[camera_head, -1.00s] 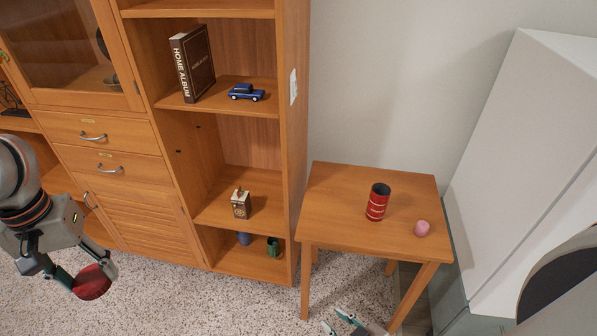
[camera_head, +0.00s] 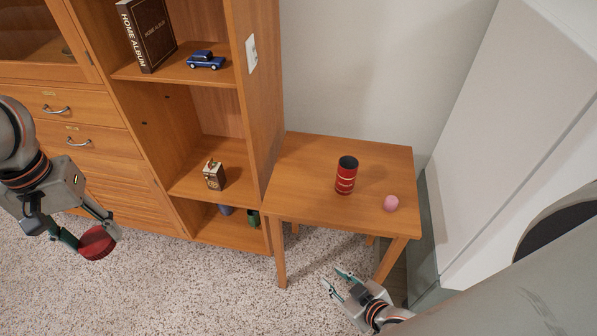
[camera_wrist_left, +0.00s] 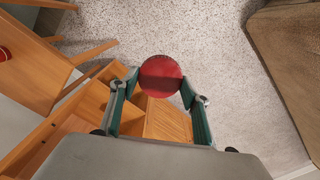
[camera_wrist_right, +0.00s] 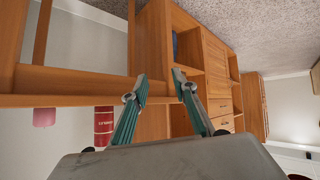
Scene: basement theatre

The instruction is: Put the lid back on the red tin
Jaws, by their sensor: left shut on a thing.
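The red tin (camera_head: 346,177) stands upright and open-topped on the small wooden table, its dark inside showing. It also shows in the right wrist view (camera_wrist_right: 104,127). The round red lid (camera_head: 97,243) is in my left gripper (camera_head: 95,228), which is shut on its edge above the carpet, well left of the table. In the left wrist view the lid (camera_wrist_left: 160,76) sits between both fingertips. My right gripper (camera_head: 340,281) is empty, fingers apart, low in front of the table and below its top.
A wooden shelf unit (camera_head: 262,110) stands left of the table, with a book, blue toy car and small box. Open carpet (camera_head: 200,290) lies in front.

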